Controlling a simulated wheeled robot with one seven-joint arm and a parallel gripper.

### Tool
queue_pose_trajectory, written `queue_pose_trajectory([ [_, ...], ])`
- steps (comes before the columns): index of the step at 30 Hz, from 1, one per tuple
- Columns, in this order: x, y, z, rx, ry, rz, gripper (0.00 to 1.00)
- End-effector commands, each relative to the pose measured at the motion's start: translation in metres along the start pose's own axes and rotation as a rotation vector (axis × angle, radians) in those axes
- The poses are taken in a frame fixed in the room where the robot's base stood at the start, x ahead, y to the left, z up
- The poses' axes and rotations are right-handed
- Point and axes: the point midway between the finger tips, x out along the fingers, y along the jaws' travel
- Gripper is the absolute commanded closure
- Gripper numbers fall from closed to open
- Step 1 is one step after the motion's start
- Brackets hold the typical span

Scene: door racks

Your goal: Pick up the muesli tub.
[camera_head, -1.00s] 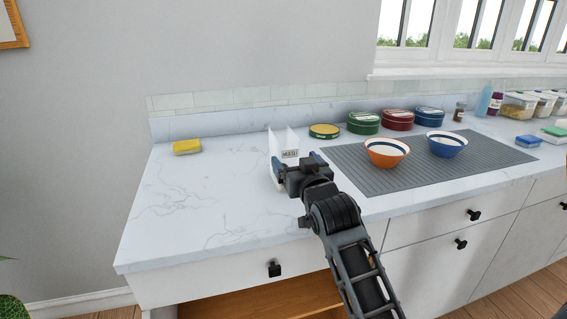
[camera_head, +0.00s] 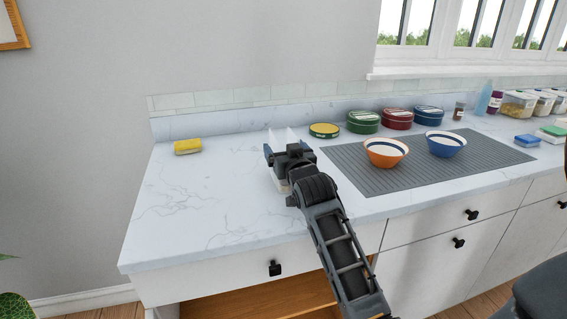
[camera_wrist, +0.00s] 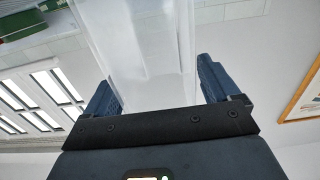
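The muesli tub (camera_head: 282,137) is a pale, see-through, upright tub on the counter, left of the grey mat. My gripper (camera_head: 288,155) is in front of it and hides its label and most of its middle. In the wrist view the tub (camera_wrist: 140,45) stands between the two blue fingers of my gripper (camera_wrist: 160,88). The fingers are spread wide, one on each side of the tub. I cannot tell whether either finger touches it.
A yellow sponge (camera_head: 188,147) lies to the left. A low yellow-lidded tin (camera_head: 324,130) and a green tin (camera_head: 363,122) stand close on the right. An orange bowl (camera_head: 386,153) and a blue bowl (camera_head: 446,144) sit on the ribbed mat (camera_head: 365,181).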

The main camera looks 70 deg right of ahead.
Motion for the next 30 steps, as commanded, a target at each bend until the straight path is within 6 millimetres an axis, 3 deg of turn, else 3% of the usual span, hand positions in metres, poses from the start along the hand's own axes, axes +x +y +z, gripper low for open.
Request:
queue_pose_trajectory([
  [2,-0.0001,0.0,0.0001,0.0,0.0,0.0,0.19],
  [18,-0.0003,-0.0001,0.0001,0.0,0.0,0.0,0.71],
  [30,0.0,-0.0003,-0.0081,0.0,0.003,0.0,0.71],
])
